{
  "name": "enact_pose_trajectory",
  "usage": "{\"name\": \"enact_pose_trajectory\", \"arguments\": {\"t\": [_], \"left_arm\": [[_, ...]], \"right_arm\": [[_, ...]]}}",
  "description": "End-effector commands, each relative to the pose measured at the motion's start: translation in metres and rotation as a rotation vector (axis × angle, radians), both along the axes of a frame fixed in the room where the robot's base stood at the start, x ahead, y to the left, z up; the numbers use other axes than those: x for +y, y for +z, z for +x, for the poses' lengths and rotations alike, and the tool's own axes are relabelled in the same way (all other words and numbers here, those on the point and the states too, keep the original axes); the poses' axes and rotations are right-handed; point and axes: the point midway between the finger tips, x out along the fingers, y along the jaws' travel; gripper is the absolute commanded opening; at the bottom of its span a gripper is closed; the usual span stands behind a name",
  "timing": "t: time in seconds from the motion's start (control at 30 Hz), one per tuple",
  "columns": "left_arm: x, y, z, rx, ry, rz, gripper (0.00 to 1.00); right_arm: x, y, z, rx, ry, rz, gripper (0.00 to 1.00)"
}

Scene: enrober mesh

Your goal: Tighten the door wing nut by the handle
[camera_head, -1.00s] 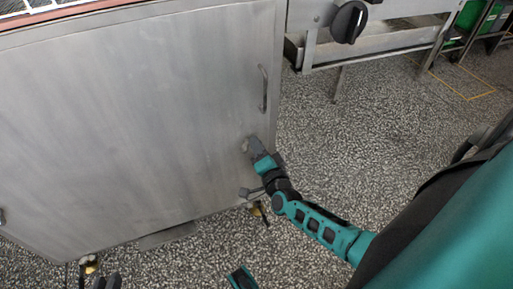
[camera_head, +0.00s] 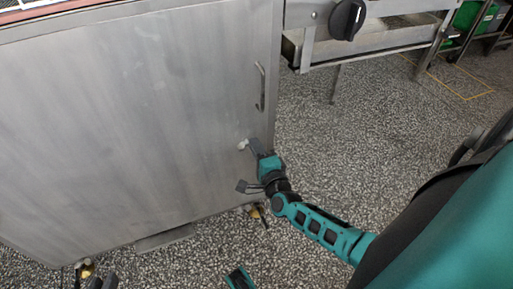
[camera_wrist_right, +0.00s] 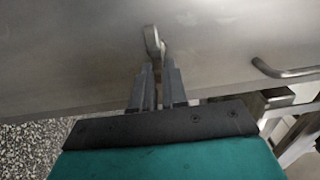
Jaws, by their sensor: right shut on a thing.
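The wing nut (camera_head: 243,145) is a small pale metal piece on the grey steel door (camera_head: 130,110), below and left of the door's handle (camera_head: 260,88). In the right wrist view the wing nut (camera_wrist_right: 152,42) stands at the fingertips, its upper part showing beyond them. My right gripper (camera_head: 250,148) reaches the door from the right. It is shut on the wing nut; the fingers (camera_wrist_right: 158,70) partly hide its lower part. Dark finger parts of my left gripper (camera_head: 102,283) show at the bottom edge, cut off by the frame, away from the door.
The handle (camera_wrist_right: 285,72) is right of the fingers in the wrist view. A steel frame with a black knob (camera_head: 348,19) stands right of the cabinet. Brass-coloured fittings (camera_head: 87,270) lie low by the cabinet's bottom edge.

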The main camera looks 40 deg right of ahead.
Motion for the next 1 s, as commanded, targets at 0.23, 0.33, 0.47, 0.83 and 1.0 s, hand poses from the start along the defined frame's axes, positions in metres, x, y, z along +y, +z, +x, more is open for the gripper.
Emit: {"name": "enact_pose_trajectory", "arguments": {"t": [0.23, 0.33, 0.47, 0.83, 1.0], "left_arm": [[0.000, 0.000, 0.000, -0.001, 0.001, -0.001, 0.21], [0.000, 0.000, 0.000, -0.001, 0.001, -0.001, 0.21], [0.000, 0.000, 0.000, -0.001, 0.001, -0.001, 0.21], [0.000, 0.000, -0.001, 0.001, 0.001, 0.000, 0.21], [0.000, 0.005, -0.001, 0.001, 0.003, 0.000, 0.21]], "right_arm": [[0.002, -0.001, 0.000, 0.002, 0.004, 0.007, 0.00], [0.002, -0.001, 0.000, 0.001, 0.004, 0.007, 0.14], [0.002, -0.001, 0.000, 0.002, 0.003, 0.006, 0.26], [0.001, 0.000, -0.001, 0.000, 0.001, 0.002, 0.38], [0.004, 0.000, -0.016, 0.003, 0.002, 0.003, 0.38]]}}
